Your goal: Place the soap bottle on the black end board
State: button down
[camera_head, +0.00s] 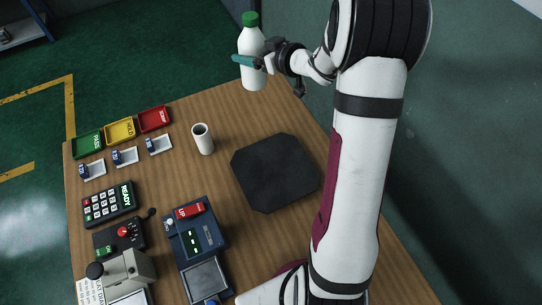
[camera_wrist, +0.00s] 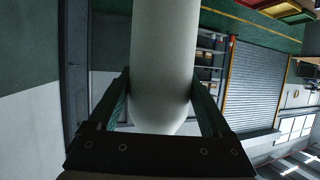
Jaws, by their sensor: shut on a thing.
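The soap bottle (camera_head: 251,43) is white with a green cap and stands upright in my gripper (camera_head: 248,62) at the top of the head view. My gripper is shut on the bottle's body, with a teal finger across it. In the wrist view the pale bottle (camera_wrist: 163,50) fills the space between the two fingers (camera_wrist: 160,98). The bottle appears held up over the table's far edge; its exact height is hard to tell. The black board (camera_head: 275,172) is a flat eight-sided plate on the table, nearer than the bottle. Its top is bare.
A white cup (camera_head: 203,139) stands left of the board. Green, yellow and red trays (camera_head: 121,131) lie at the far left. A keypad (camera_head: 109,204), a joystick box (camera_head: 119,235) and a blue device (camera_head: 195,240) fill the near left. Wood is clear around the board.

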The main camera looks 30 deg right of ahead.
jog(key=s+d+n+g+y, duration=0.2)
jog(key=s+n+g+y, duration=0.15)
jog(key=s, duration=1.05)
jog(key=s+d+n+g+y, duration=0.2)
jog(key=s+n+y, duration=0.15)
jog(key=s, duration=1.05)
jog(key=w+a+f, duration=0.6)
jog(key=a+f, duration=0.2)
jog(key=f, duration=0.2)
jog(key=shift+w, duration=0.35)
jog(key=shift+a+f, duration=0.1)
jog(key=shift+f, duration=0.05)
grip_release()
jog(key=v, duration=1.2)
jog(key=shift+s, duration=0.15)
